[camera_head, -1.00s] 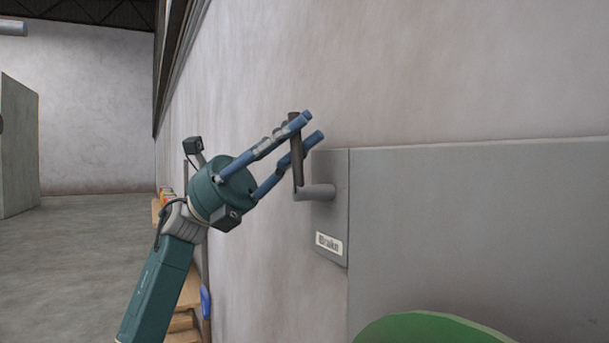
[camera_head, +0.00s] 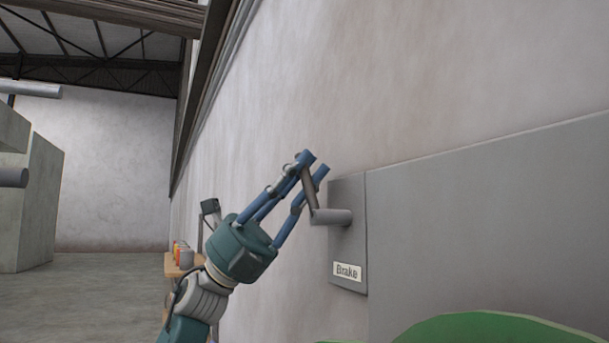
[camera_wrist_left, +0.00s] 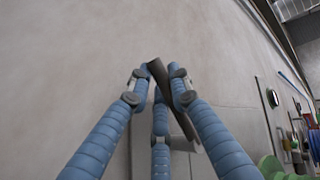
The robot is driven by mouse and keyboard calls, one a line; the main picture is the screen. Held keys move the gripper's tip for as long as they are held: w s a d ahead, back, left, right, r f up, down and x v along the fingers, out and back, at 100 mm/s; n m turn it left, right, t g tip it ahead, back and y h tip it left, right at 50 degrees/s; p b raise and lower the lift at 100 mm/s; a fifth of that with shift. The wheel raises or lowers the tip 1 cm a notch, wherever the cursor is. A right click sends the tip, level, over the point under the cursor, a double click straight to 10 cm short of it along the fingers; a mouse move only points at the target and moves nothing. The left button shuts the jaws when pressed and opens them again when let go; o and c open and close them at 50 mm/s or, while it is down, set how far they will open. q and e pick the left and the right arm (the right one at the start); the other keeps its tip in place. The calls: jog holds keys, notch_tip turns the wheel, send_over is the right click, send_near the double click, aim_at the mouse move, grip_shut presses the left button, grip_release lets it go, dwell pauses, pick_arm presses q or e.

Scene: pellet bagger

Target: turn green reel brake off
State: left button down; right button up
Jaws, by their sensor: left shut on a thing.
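The brake lever (camera_head: 309,190) is a dark bar on a grey round shaft (camera_head: 333,217) that sticks out from a grey wall plate. A label reading "Brake" (camera_head: 347,272) sits low on that plate. The lever points up and leans slightly left in the head view. My left gripper (camera_head: 315,164), with blue fingers, is shut on the lever near its upper end. In the left wrist view the dark lever (camera_wrist_left: 184,119) runs between the fingertips. The green reel (camera_head: 482,328) shows only its top edge at the bottom right. My right gripper is not in view.
A large grey panel (camera_head: 490,220) stands right of the brake plate. The pale wall (camera_head: 430,90) runs close behind the lever. A wooden shelf (camera_head: 180,268) with small containers stands along the wall at left. Open floor (camera_head: 95,295) lies farther left.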

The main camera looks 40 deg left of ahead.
pick_arm(q)
jog(key=shift+a+r+t, duration=0.2)
jog(key=shift+a+t, duration=0.05)
jog(key=shift+t, duration=0.05)
jog(key=c, duration=1.7)
grip_release()
jog(key=shift+o, duration=0.6)
jog(key=shift+d, duration=0.15)
jog(key=shift+f, duration=0.15)
jog(key=v, duration=1.2)
